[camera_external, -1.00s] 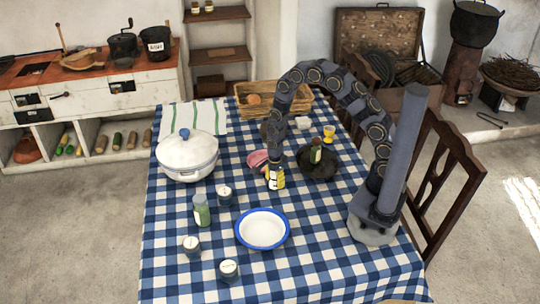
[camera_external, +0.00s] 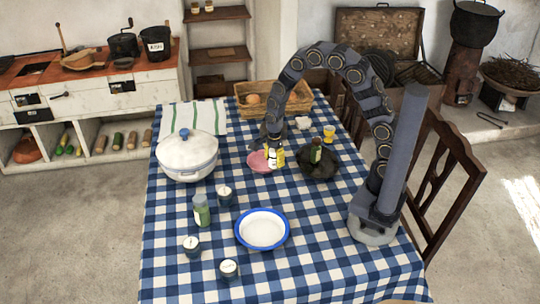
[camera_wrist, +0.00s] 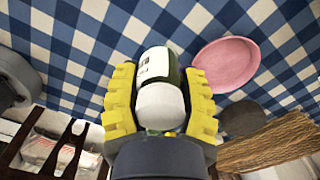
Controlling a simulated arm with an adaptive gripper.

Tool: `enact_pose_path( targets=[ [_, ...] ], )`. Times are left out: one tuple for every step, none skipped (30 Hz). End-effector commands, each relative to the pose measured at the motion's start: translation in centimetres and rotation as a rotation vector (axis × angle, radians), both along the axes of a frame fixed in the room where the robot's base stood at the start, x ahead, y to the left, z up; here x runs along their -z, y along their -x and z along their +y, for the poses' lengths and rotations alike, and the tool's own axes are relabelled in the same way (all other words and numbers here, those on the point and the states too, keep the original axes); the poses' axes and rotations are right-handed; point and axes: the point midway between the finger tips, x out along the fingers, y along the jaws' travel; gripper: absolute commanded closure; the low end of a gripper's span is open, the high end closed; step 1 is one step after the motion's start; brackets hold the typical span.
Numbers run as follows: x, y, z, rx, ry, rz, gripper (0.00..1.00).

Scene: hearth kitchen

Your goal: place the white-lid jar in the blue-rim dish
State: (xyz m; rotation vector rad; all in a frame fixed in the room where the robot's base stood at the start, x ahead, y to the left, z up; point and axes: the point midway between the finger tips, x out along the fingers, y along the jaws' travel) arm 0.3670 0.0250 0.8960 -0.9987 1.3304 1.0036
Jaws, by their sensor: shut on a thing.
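The white-lid jar (camera_wrist: 160,105) is between the yellow fingers of my gripper (camera_wrist: 160,112) in the wrist view. Its white lid faces the camera, and a white label and dark green glass show beyond it. My gripper (camera_external: 275,157) is shut on the jar and holds it above the table beside the pink dish; in the external view the fingers hide most of the jar. The blue-rim dish (camera_external: 263,229) stands empty on the checked cloth, nearer the camera than my gripper. It is not seen in the wrist view.
The pink dish (camera_external: 258,162) is close to my gripper. A dark bowl (camera_external: 318,168) with a green bottle (camera_external: 316,150) stands to the right. The cloth around the blue-rim dish is mostly clear.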

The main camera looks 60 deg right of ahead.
Motion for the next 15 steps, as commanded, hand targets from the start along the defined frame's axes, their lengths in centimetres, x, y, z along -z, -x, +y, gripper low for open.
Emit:
enact_pose_path(
  targets=[
    [0.1, 0.1, 0.9, -0.005, 0.001, 0.001, 0.90],
    [0.1, 0.2, 1.6, -0.005, 0.000, 0.001, 0.90],
    [0.2, 0.5, 2.7, -0.007, 0.000, 0.002, 0.90],
    [0.2, 0.7, 3.7, -0.006, -0.001, 0.003, 0.90],
    [0.3, 1.0, 4.9, -0.007, -0.001, 0.004, 0.90],
    [0.4, 1.4, 6.4, -0.005, -0.001, 0.004, 0.90],
    [0.4, 1.8, 7.6, -0.005, 0.000, 0.005, 0.90],
    [0.5, 2.3, 8.8, -0.003, 0.000, 0.005, 0.90],
    [0.6, 2.9, 10.4, 0.000, 0.001, 0.005, 0.90],
    [0.7, 3.4, 11.5, 0.001, 0.001, 0.004, 0.90],
    [0.7, 4.0, 12.5, 0.004, 0.001, 0.005, 0.90],
    [0.8, 4.7, 13.8, 0.008, 0.001, 0.004, 0.90],
    [0.9, 5.2, 14.7, 0.010, 0.002, 0.004, 0.90],
    [0.9, 5.7, 15.5, 0.013, 0.002, 0.004, 0.90],
    [1.0, 6.3, 16.4, 0.016, 0.002, 0.003, 0.90]
  ],
)
